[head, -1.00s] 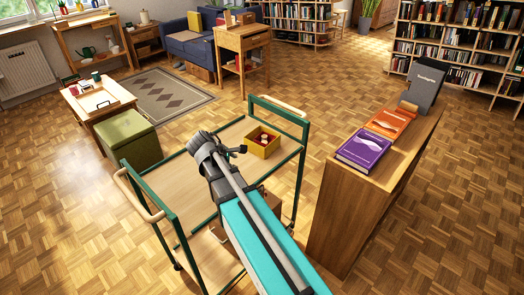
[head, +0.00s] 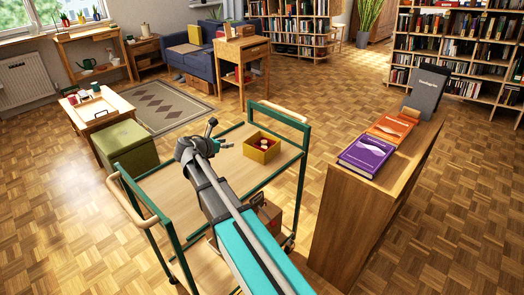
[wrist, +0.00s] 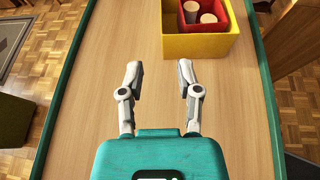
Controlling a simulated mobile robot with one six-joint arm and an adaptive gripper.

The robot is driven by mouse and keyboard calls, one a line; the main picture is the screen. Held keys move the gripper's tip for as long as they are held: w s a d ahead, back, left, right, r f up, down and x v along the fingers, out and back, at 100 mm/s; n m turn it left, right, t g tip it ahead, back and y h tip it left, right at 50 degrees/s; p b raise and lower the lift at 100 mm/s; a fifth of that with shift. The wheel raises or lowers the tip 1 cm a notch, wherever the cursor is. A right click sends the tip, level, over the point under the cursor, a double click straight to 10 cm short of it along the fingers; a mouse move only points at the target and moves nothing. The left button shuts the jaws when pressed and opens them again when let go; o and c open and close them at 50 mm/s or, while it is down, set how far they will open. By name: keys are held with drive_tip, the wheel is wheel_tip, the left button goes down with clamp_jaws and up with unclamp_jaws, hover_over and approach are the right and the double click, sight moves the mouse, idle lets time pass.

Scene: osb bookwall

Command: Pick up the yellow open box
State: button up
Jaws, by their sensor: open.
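The yellow open box (head: 257,153) stands on the top board of the trolley (head: 172,187), towards its far right part. In the wrist view the yellow box (wrist: 200,47) is at the top right, cut off by the picture edge. A smaller red box (wrist: 214,25) sits inside it and holds two pale round items (wrist: 199,12). My gripper (head: 225,144) is over the board, left of the box in the head view. In the wrist view my gripper (wrist: 159,68) has its two fingers apart with bare board between them. They do not touch the box.
The trolley has green rails; a far handle (head: 279,112) rises behind the box. A wooden cabinet (head: 345,215) with a purple book (head: 367,157), an orange book and a grey one stands right. A green stool (head: 126,147) is left. The board around the gripper is clear.

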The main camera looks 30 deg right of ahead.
drive_tip(key=b, duration=0.3)
approach(248, 139)
drive_tip(key=shift+x, duration=2.65)
drive_tip(key=shift+w+f, duration=0.1)
drive_tip(key=shift+w, duration=0.1)
drive_tip(key=shift+b+x, duration=1.2)
drive_tip(key=shift+x, duration=1.25)
drive_tip(key=shift+s, duration=0.1)
clamp_jaws()
